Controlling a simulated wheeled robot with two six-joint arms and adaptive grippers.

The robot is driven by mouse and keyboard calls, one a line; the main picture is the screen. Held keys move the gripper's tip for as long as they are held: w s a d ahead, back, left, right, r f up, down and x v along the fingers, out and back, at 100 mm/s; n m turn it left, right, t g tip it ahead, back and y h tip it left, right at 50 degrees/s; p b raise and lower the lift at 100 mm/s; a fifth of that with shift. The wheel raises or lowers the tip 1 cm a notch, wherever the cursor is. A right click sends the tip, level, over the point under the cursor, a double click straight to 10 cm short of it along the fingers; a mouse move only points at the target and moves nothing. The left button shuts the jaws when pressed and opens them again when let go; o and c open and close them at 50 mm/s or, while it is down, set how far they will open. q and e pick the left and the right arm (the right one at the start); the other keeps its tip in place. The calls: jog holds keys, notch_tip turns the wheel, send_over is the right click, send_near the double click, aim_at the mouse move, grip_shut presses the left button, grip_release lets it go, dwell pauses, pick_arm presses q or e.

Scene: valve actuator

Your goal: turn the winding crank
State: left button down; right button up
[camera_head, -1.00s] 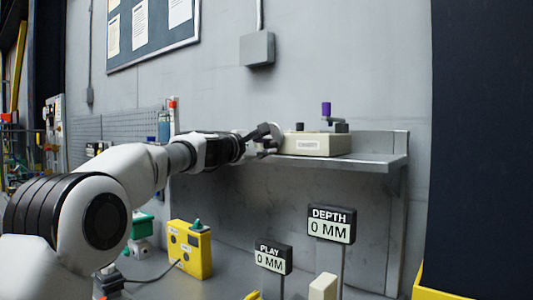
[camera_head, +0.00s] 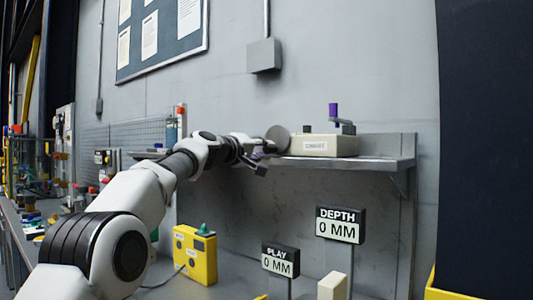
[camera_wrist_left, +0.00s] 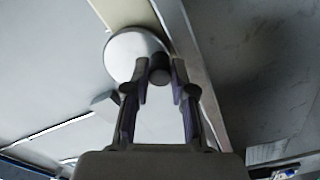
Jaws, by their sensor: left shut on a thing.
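A round grey disc (camera_head: 279,137) stands at the left end of a cream box (camera_head: 325,145) on a wall shelf. In the left wrist view the disc (camera_wrist_left: 132,52) is pale, with a short dark cylindrical handle (camera_wrist_left: 159,75) in front of its edge. I take disc and handle to be the winding crank. My left gripper (camera_head: 267,152) is at the disc's lower left, and in the wrist view its two fingers (camera_wrist_left: 160,88) are shut on the handle from both sides. The fingers partly hide the handle and the disc's edge. My right gripper is out of view.
A second small crank with a purple knob (camera_head: 333,109) sits on top of the box. The shelf (camera_head: 385,163) edge runs close beside my gripper. Below stand a DEPTH display (camera_head: 340,225) and a PLAY display (camera_head: 280,261), both at 0 MM, and a yellow box (camera_head: 194,255).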

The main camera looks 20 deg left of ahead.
aim_at(270, 133)
pick_arm(q)
jog(key=r+m+p, duration=0.1)
jog(key=m, duration=0.5)
jog(key=a+r+m+p, duration=0.1)
jog(key=m, duration=0.5)
jog(key=a+r+m+p, duration=0.1)
jog(key=r+m, duration=0.1)
jog(key=m, duration=0.5)
jog(key=shift+w+a+r+p, duration=0.1)
jog(key=shift+w+p, duration=0.3)
jog(key=shift+s+d+r+m+p, duration=0.1)
jog(key=shift+r+m, duration=0.05)
jog(key=shift+m, duration=0.6)
jog(key=shift+w+d+r+m+p, duration=0.1)
jog(key=shift+r+m, duration=0.05)
jog(key=shift+m, duration=0.55)
jog(key=shift+s+d+r+m+p, duration=0.1)
jog(key=shift+r+m, duration=0.05)
jog(key=shift+m, duration=0.6)
jog(key=c, duration=1)
grip_release()
jog(key=shift+f, duration=0.15)
